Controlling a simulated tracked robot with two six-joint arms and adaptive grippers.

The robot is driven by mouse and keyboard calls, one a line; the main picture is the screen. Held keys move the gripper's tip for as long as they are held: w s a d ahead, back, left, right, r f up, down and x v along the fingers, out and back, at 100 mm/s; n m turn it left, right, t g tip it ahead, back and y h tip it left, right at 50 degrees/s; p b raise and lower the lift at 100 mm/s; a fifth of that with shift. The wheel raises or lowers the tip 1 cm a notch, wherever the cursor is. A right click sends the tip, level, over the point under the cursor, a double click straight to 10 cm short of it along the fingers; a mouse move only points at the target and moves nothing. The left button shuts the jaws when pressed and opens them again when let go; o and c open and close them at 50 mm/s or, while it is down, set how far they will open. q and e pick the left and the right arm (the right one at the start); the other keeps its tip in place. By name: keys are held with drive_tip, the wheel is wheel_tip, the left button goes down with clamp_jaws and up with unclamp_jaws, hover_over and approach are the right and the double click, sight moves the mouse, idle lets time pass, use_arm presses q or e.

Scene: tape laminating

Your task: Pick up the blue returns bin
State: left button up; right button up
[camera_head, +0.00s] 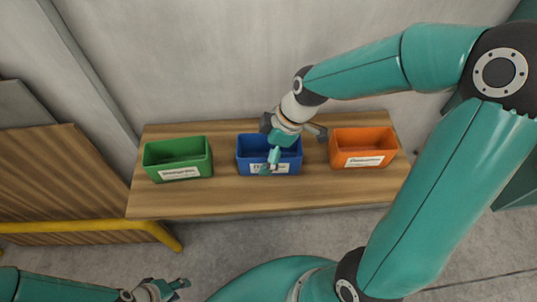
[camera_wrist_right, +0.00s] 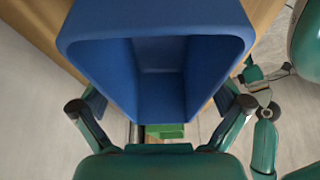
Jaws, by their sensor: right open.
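The blue returns bin (camera_head: 246,160) stands upright on the wooden shelf, between a green and an orange bin, with a white label on its front. My right gripper (camera_head: 277,150) is over it and hides part of its opening and label. In the right wrist view the bin (camera_wrist_right: 155,22) fills the upper middle, with its empty inside showing. The fingers of my right gripper (camera_wrist_right: 161,106) are spread, one on each side of the bin in that picture. Contact cannot be told. My left gripper (camera_head: 165,289) is at the lower left, away from the bins; its opening is unclear.
The green bin (camera_head: 178,158) stands to the left and the orange bin (camera_head: 363,147) to the right on the wooden shelf (camera_head: 225,203), with gaps between. A grey wall (camera_head: 200,60) rises behind. A yellow rail (camera_head: 80,226) runs at the left.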

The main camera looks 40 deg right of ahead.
drive_tip(key=shift+f+b, duration=0.2)
drive_tip(key=shift+b, duration=0.3)
idle(0.4)
drive_tip(key=c, duration=1.2)
